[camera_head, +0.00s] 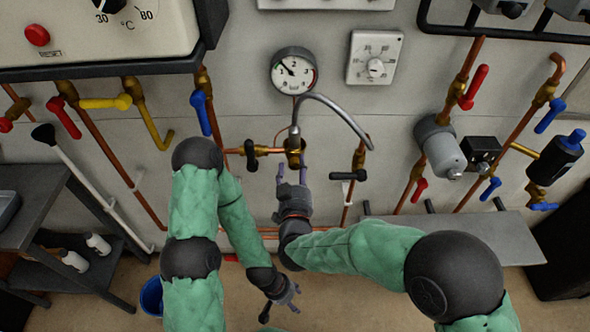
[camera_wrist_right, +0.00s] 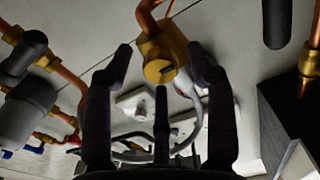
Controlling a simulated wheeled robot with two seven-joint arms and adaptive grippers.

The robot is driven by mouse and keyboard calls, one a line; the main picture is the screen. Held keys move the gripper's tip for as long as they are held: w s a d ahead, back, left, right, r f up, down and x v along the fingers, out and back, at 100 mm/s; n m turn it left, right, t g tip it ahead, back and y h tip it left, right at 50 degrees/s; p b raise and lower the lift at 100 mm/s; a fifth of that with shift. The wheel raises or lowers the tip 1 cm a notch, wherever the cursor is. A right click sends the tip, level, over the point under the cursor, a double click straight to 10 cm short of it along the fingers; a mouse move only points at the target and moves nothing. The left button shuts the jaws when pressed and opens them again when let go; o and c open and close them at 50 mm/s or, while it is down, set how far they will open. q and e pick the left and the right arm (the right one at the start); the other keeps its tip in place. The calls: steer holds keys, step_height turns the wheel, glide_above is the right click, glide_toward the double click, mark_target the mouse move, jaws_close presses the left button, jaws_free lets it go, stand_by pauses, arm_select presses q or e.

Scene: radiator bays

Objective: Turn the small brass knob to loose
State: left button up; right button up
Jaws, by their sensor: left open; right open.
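The small brass knob (camera_wrist_right: 159,71) is a round face with a slot mark on a brass valve body, seen in the right wrist view just beyond my fingertips. In the head view the brass valve (camera_head: 294,148) sits on the copper pipe below the gauge. My right gripper (camera_head: 291,172) is open just below the valve, its fingers pointing up at it. In the right wrist view its fingers spread to either side of the knob, apparently apart from it. My left gripper (camera_head: 287,293) is open and empty, low over the floor.
A pressure gauge (camera_head: 294,71) and a white dial plate (camera_head: 375,58) are on the wall above. A grey hose (camera_head: 340,107) curves from the valve. Black-handled valves (camera_head: 250,154) (camera_head: 349,175) flank it. A grey bench (camera_head: 470,235) stands right, a dark shelf (camera_head: 35,225) left.

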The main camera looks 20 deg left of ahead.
steer(key=v, duration=1.2)
steer(key=w+d+f+m+g+h, duration=0.15)
steer(key=d+f+g, duration=0.35)
steer(key=f, duration=0.6)
steer(key=w+d+f+m+g+h, duration=0.1)
steer(key=w+d+f+g, duration=0.25)
steer(key=d+f, duration=0.6)
steer(key=s+d+f+m+g, duration=0.1)
steer(key=s+d+f+g, duration=0.2)
steer(key=s+f, duration=0.4)
steer(key=s+d+f+m+g+y, duration=0.1)
steer(key=s+d+f+m+g, duration=0.1)
steer(key=s+f+g, duration=0.3)
steer(key=s+d+f, duration=0.1)
steer(key=s+f, duration=0.2)
steer(key=f, duration=0.2)
steer(key=shift+s+d, duration=0.2)
steer(key=shift+d, duration=0.1)
